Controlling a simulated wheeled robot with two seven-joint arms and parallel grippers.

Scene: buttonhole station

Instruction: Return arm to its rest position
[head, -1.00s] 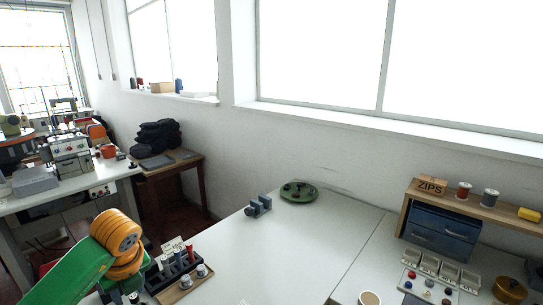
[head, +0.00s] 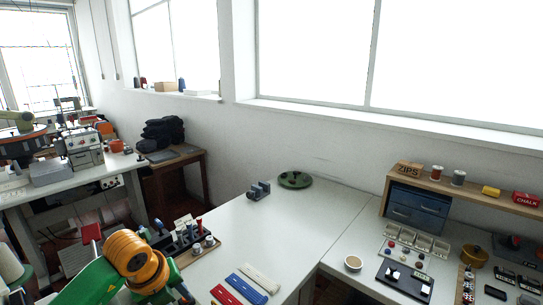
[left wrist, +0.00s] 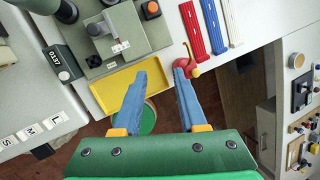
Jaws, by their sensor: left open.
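My left arm, green with orange joint rings, comes in at the lower left of the head view. Its gripper is not clearly visible there. In the left wrist view my left gripper (left wrist: 158,72) has two blue fingers spread apart with nothing between them. The fingers point over the table's front edge, near a yellow tray (left wrist: 118,88) and a small red round object (left wrist: 193,70). My right arm and gripper are not in view.
Red, blue and white strips (head: 260,278) lie on the white table. A tool rack (head: 184,240) stands beside my left arm. A cup (head: 353,263), a dark tray (head: 405,280) and a blue drawer unit (head: 417,210) are at right. The table's middle is largely clear.

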